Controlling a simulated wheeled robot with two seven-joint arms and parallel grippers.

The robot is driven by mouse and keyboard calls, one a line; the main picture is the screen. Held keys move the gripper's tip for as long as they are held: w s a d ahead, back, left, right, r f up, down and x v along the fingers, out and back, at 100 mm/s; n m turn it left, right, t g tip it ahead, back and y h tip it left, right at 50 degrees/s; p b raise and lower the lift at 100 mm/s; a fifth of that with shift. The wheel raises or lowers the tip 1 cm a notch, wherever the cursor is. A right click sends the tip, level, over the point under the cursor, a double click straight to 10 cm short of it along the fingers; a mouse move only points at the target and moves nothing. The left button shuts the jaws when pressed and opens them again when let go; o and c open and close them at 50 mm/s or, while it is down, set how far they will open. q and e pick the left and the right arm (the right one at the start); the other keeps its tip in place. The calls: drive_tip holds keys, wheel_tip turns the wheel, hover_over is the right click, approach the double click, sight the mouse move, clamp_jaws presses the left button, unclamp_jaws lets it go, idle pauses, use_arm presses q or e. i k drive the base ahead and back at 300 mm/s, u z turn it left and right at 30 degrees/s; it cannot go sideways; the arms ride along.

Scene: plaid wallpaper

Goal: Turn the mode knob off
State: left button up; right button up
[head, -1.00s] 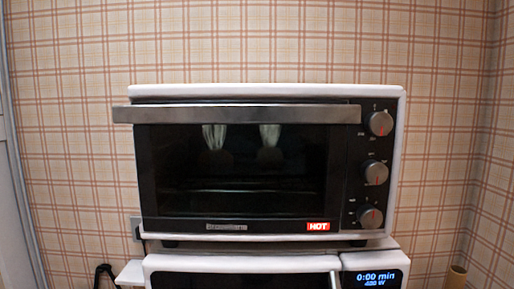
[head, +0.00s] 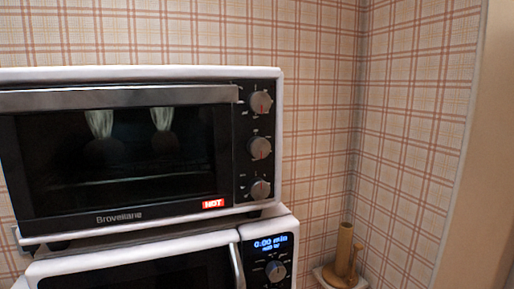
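A white toaster oven (head: 150,73) with a dark glass door stands at the left of the head view, its door shut. Its black control panel at the right side carries three grey knobs in a column: a top knob (head: 261,103), a middle knob (head: 260,148) and a bottom knob (head: 260,189). The panel's labels are too small to read, so I cannot tell which is the mode knob or its setting. Neither of my grippers is in view.
A microwave (head: 150,254) with a lit blue display and its own knob (head: 276,271) stands under the oven. A tan wooden object (head: 343,255) stands on a white surface at the right, near the wall corner. Free space lies right of the oven.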

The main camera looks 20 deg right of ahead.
sight(259, 147)
drive_tip(key=z, duration=1.5)
drive_tip(key=k, duration=0.85)
drive_tip(key=u, duration=1.3)
drive_tip(key=i, duration=0.5)
drive_tip(key=u, duration=0.05)
